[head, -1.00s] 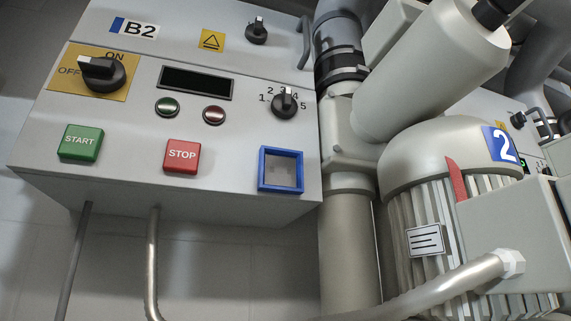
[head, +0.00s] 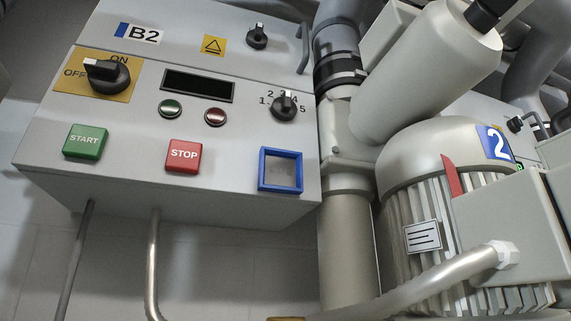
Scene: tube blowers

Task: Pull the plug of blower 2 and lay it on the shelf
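The blower 2 motor (head: 440,215) stands at the right of the head view, with a ribbed housing, a red mark and a blue label reading 2 (head: 496,144). Its control box, labelled B2 (head: 136,31), fills the left and middle. No plug and no shelf can be made out. My gripper is not in the picture.
The box front carries a green START button (head: 86,141), a red STOP button (head: 183,155), an ON/OFF switch (head: 108,75), a numbered dial (head: 285,106) and a blue square frame (head: 281,170). A bent metal pipe (head: 440,278) crosses the lower right. A small yellowish sliver (head: 286,319) shows at the bottom edge.

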